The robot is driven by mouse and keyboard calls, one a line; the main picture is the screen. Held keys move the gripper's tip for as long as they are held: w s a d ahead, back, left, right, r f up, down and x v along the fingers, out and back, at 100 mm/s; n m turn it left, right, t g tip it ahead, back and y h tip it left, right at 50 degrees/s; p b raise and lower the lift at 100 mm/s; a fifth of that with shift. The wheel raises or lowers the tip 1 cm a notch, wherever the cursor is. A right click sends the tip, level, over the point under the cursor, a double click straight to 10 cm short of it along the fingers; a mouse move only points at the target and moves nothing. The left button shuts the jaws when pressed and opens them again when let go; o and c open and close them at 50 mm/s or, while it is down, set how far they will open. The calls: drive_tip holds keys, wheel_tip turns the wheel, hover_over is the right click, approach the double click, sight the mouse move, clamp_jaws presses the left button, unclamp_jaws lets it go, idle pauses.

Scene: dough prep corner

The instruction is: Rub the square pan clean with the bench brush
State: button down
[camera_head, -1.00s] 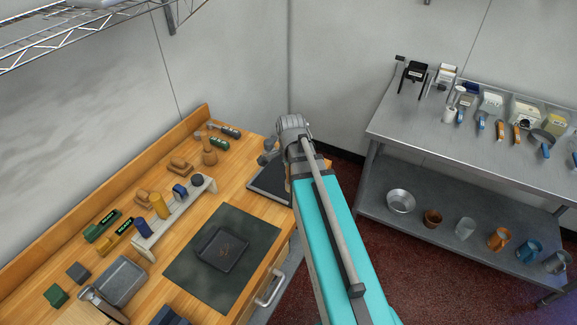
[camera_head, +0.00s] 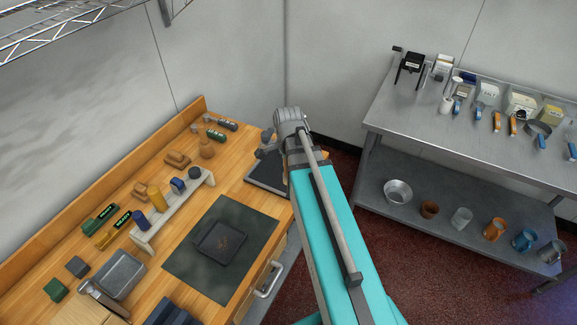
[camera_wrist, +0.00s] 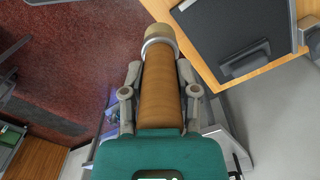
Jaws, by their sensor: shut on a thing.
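The square pan (camera_head: 220,242) is dark grey and lies flat on a dark mat (camera_head: 196,275) on the wooden bench in the head view. Brown specks show on its inside. My gripper (camera_wrist: 160,78) is shut on what looks like the bench brush (camera_wrist: 160,100): a brown wooden handle, a pale metal band and a tan end, in the wrist view. The brush is held over the floor beside the bench edge, away from the pan. In the head view my arm hides nearly all of the gripper and brush.
A dark flat tray (camera_head: 268,172) lies at the bench's right end, close to my arm. A low rack (camera_head: 170,219) with cylinders stands behind the mat. A grey tray (camera_head: 121,274) is at the left. A steel table (camera_head: 470,140) with utensils stands at right.

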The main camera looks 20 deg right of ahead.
drive_tip(key=shift+f, duration=0.1)
wheel_tip(320, 180, down, 6)
drive_tip(key=b, duration=0.6)
drive_tip(key=shift+f+b, duration=0.2)
drive_tip(key=shift+b, duration=0.1)
drive_tip(key=shift+d, duration=0.1)
